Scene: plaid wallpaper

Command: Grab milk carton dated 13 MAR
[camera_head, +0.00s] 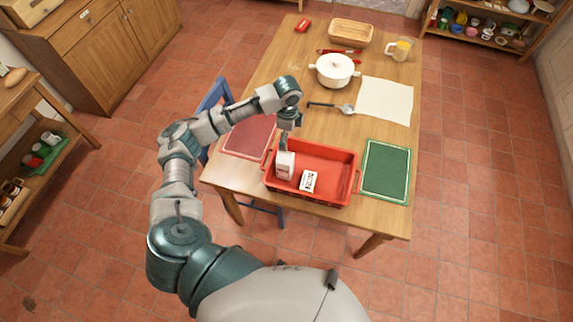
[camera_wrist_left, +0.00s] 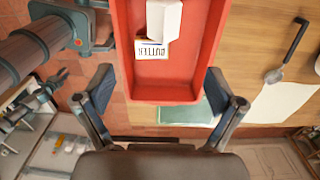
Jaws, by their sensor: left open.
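A white milk carton (camera_head: 285,165) stands in the left part of a red crate (camera_head: 325,158) on the table; its date is not readable. A white packet with dark lettering (camera_head: 309,181) lies to its right. In the left wrist view the packet reads BUTTER (camera_wrist_left: 153,50), beside a white carton (camera_wrist_left: 165,20) cut by the top edge, inside the red crate (camera_wrist_left: 160,88). My left gripper (camera_head: 284,143) is above the crate's far left side, close to the carton. In the wrist view its fingers (camera_wrist_left: 158,88) are spread and empty. My right gripper is not seen.
A red mat (camera_head: 249,137) lies left of the crate and a green board (camera_head: 386,171) right of it. Behind are a ladle (camera_head: 332,107), a white pot (camera_head: 335,70), a pale cloth (camera_head: 385,101) and a wooden basket (camera_head: 351,32). A blue chair (camera_head: 214,94) stands at the table's left.

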